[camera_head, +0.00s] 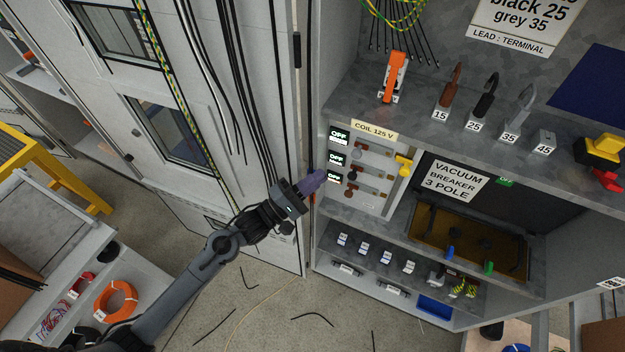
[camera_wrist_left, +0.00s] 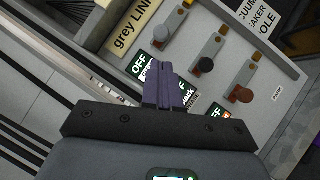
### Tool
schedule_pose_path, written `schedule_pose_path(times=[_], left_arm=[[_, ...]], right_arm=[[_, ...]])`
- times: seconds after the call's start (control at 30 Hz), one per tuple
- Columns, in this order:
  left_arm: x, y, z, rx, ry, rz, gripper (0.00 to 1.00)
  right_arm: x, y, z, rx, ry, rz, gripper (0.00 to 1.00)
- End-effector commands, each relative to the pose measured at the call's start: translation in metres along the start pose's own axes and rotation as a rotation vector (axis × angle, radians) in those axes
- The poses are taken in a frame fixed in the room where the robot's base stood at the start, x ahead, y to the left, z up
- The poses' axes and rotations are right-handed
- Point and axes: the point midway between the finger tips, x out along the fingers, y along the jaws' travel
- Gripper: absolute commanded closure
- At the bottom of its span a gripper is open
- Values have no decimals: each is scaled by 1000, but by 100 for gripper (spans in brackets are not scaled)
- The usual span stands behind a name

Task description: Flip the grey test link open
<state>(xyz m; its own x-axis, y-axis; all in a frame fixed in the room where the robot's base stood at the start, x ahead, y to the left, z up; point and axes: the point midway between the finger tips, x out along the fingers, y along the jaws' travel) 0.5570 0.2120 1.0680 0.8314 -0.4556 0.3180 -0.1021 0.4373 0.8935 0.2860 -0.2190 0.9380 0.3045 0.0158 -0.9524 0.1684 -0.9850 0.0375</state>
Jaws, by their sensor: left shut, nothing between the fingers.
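The grey test link (camera_head: 362,147) is the top one of three links on the coil panel (camera_head: 372,205) in the head view. In the left wrist view, the grey link's knob (camera_wrist_left: 161,61) shows just beyond my fingertips, near a "grey LINK" label (camera_wrist_left: 136,28). The lit displays beside the links read OFF. My left gripper (camera_head: 316,181) is shut and empty, with purple fingers at the panel's left edge, near the lower displays. It also shows in the left wrist view (camera_wrist_left: 165,83). I cannot tell whether it touches the panel. My right gripper is not in view.
A dark link (camera_wrist_left: 207,66) and a brown link (camera_wrist_left: 243,94) lie beside the grey one. A shelf (camera_head: 430,122) with numbered leads is above. A tall cabinet door (camera_head: 215,70) stands to the left.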

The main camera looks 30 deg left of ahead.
Motion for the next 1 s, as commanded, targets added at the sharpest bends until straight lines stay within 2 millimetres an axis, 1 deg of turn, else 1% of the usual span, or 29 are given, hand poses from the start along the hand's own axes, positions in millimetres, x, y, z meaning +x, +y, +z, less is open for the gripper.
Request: schedule_pose_path(times=[0.03,0.2,0.4,0.6,1.0], left_arm=[[10,0,0,-1,-2,1,100],[36,1,0,0,-1,2,100],[60,0,0,0,-1,0,100],[70,0,0,0,0,0,100],[71,0,1,-1,2,0,100]], right_arm=[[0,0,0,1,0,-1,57],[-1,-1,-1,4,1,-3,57],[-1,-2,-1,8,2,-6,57],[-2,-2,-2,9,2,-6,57],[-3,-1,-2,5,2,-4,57]])
